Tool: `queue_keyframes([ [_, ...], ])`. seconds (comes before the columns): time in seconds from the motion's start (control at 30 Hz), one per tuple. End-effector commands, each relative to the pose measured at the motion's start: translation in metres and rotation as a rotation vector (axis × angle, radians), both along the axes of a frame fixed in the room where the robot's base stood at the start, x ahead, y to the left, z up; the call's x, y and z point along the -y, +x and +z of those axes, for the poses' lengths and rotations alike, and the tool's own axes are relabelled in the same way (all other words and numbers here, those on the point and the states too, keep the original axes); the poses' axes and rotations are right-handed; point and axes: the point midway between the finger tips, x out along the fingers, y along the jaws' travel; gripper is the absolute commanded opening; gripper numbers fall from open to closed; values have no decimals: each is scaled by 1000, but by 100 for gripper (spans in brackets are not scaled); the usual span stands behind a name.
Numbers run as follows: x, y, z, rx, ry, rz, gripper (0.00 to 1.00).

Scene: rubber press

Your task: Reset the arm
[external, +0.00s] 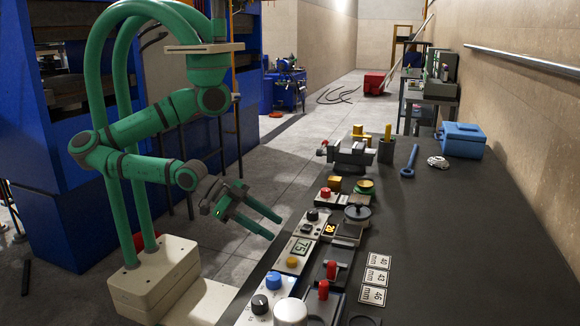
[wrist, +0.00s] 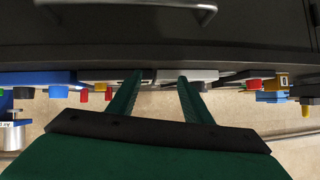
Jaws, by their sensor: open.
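My green arm (external: 150,120) stands left of the dark workbench (external: 450,230) in the external view. Its gripper (external: 275,228) is open, with two green fingers spread apart and nothing between them. The fingers point right and down toward the near edge of the bench, beside the row of devices. In the wrist view my gripper (wrist: 160,78) also shows empty, its fingers apart. There the dark bench front with a metal handle (wrist: 190,12) fills the top, and the picture looks upside down. Whether the fingertips touch the bench cannot be told.
Control boxes with knobs and a display (external: 301,247) line the bench's left edge. A vice (external: 350,152), blue toolbox (external: 461,140), blue wrench (external: 409,161) and number cards (external: 376,278) lie on it. A blue press (external: 70,170) stands behind my arm. The right bench top is mostly clear.

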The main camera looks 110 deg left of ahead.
Motion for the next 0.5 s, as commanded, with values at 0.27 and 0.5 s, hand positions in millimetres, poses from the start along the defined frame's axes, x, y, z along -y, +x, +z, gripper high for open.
queue_keyframes([
  [0.27, -26, -64, -58, 80, -52, -83, 45],
  [0.5, -103, -112, -89, 172, -117, -99, 45],
])
